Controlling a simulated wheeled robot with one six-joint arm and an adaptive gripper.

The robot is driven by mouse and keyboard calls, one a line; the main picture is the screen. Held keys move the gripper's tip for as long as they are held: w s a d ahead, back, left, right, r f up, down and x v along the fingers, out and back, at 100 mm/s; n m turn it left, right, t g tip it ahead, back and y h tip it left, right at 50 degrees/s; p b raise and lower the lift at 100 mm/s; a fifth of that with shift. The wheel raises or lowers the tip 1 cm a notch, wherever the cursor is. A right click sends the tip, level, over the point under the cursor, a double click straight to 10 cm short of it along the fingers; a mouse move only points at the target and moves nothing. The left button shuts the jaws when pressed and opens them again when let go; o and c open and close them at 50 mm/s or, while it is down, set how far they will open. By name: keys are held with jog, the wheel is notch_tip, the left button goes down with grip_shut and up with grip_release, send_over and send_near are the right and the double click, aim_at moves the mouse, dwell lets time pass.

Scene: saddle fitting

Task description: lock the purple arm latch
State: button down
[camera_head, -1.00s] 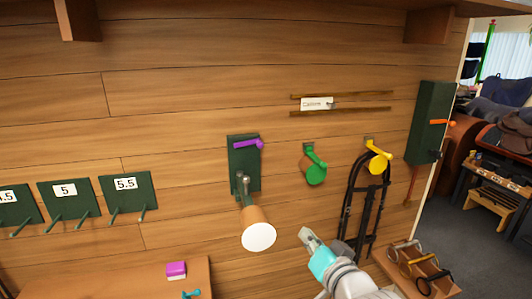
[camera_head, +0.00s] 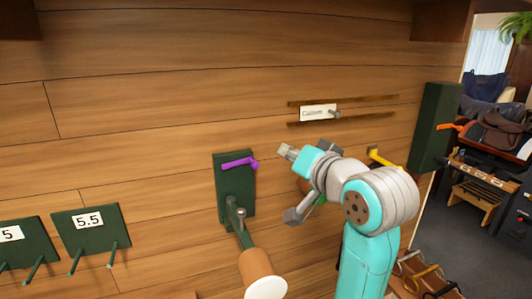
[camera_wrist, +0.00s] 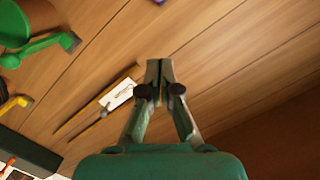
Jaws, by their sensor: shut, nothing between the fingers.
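The purple arm latch (camera_head: 238,163) lies near level across the top of a dark green wall plate (camera_head: 236,195) in the head view. Its knobbed end points right. My gripper (camera_head: 284,150) is to the right of the latch and apart from it, near its height. In the wrist view my gripper (camera_wrist: 160,64) is shut and empty, its fingertips together in front of the wooden wall. A small bit of purple (camera_wrist: 160,2) shows at the top edge of the wrist view.
Below the latch a post with a white-ended cylinder (camera_head: 264,275) sticks out. A white card (camera_head: 318,113) sits between two wooden rails. A green lever (camera_wrist: 40,48) and yellow lever (camera_head: 384,157) are on the wall. Dark pegged boards (camera_head: 90,232) hang left.

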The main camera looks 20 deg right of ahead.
jog(key=w+a+f, duration=0.3)
jog(key=w+f, duration=0.1)
jog(key=w, duration=0.3)
jog(key=shift+w, duration=0.3)
dwell(0.4)
